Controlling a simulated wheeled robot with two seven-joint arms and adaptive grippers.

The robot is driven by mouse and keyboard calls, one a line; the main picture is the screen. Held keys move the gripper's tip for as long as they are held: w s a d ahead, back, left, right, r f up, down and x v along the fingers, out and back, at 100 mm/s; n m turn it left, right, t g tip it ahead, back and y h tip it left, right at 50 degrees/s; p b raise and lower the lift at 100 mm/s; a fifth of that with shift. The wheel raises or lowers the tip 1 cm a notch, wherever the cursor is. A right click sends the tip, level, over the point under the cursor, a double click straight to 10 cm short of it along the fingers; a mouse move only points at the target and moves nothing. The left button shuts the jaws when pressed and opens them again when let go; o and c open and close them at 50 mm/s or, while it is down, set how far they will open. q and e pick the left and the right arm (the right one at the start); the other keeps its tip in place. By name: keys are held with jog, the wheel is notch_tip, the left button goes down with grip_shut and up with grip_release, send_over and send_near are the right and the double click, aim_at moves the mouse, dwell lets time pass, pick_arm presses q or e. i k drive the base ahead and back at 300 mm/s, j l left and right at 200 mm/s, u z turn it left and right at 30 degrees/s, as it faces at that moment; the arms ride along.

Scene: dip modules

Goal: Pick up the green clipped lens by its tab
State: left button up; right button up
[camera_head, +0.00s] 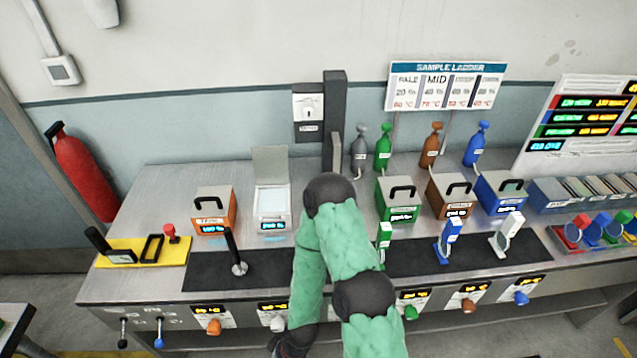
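A small green upright piece (385,234) with a pale label stands on the black mat, just right of my raised arm; its lower part is close to the arm's outline. Another green piece (623,217) is in the rack at the right edge. I cannot tell for sure which is the green clipped lens, and no tab can be made out. One green-sleeved arm of mine is folded upward in the middle. A dark part at its lower end (289,345) looks like my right gripper, mostly cut off by the bottom edge. My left gripper is not in view.
The black mat (420,258) also holds a blue piece (448,241), a white piece (507,235) and a black-handled lever (236,252). Handled boxes, including a green one (397,205), and several bottles stand behind. A yellow mat (150,251) lies at left.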

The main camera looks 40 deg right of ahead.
aim_at(384, 233)
jog(key=z, duration=1.85)
jog(key=i+l, duration=0.1)
jog(key=l, duration=0.3)
jog(key=i+l, duration=0.1)
jog(key=l, duration=0.3)
jog(key=l+u, duration=0.25)
jog(key=u, duration=0.15)
jog(key=l+u, duration=0.55)
jog(key=u, duration=0.25)
